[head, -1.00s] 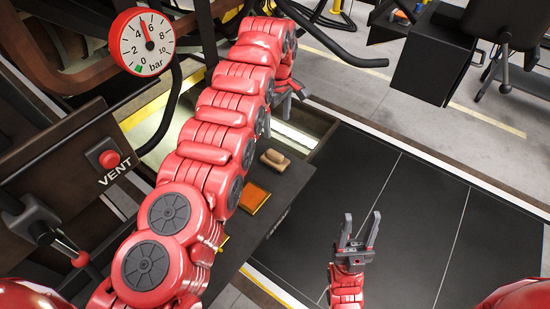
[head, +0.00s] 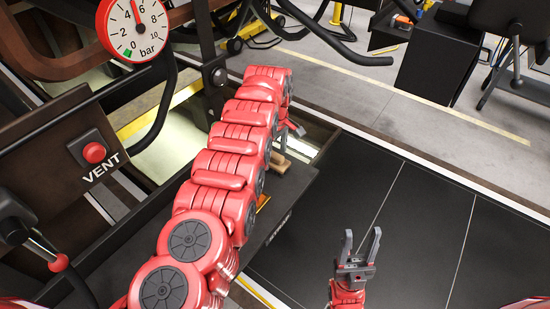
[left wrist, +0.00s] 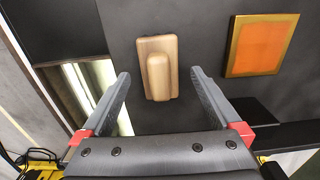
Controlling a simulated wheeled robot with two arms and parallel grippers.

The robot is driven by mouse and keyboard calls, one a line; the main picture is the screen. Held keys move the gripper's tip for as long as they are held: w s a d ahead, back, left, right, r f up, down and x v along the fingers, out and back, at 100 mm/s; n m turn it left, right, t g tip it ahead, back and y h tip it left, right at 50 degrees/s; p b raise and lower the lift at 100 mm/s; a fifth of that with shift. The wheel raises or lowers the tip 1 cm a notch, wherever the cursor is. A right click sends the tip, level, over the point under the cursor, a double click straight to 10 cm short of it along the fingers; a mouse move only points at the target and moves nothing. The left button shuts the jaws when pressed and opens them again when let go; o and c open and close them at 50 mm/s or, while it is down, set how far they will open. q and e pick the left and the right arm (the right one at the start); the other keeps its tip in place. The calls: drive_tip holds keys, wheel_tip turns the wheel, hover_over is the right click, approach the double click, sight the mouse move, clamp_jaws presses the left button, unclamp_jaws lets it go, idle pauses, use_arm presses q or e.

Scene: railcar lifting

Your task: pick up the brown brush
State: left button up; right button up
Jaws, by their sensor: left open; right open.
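The brown brush (left wrist: 158,68), a pale wooden block with a raised rounded grip, lies on a dark shelf (left wrist: 215,105). In the left wrist view it sits beyond and between the open fingers of my left gripper (left wrist: 160,76), and nothing holds it. In the head view the brush (head: 281,161) shows only partly beside my red left arm, with my left gripper (head: 294,130) just above it in the picture. My right gripper (head: 360,246) is open and empty over the black floor panels.
An orange square with a gold frame (left wrist: 261,45) lies right of the brush on the shelf. A pressure gauge (head: 137,27) and a red VENT button (head: 94,152) are at the left. A dark box (head: 435,58) stands at the back right. The black floor panels (head: 420,215) are clear.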

use_arm(q)
drive_tip(key=shift+f, duration=0.95)
clamp_jaws()
